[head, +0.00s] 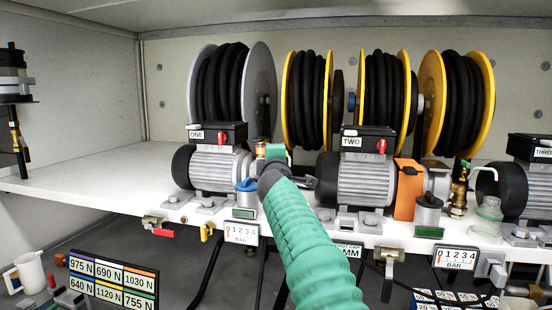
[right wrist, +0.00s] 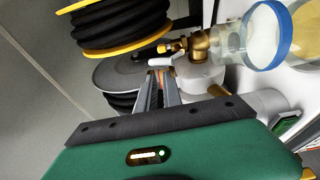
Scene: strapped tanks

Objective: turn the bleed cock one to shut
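Pump one (head: 218,170) is a grey ribbed motor under a black box marked ONE. A brass fitting (right wrist: 198,44), which looks like bleed cock one, is on its right end; a small part of the brass (head: 261,150) shows in the head view. A white piece (right wrist: 161,61) sticks out beside it. My right gripper (right wrist: 159,72) has its two fingers a little apart, with their tips close to the fitting. I cannot tell whether they touch it. In the head view my green right arm and gripper (head: 272,172) hide most of the cock. My left gripper is out of view.
A clear jar with a blue rim (right wrist: 284,42) is close beside the fitting. Pump two (head: 365,180) stands right of my arm, with an orange cover (head: 407,190). Hose reels (head: 305,95) stand behind. The white shelf (head: 90,185) is clear at the left.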

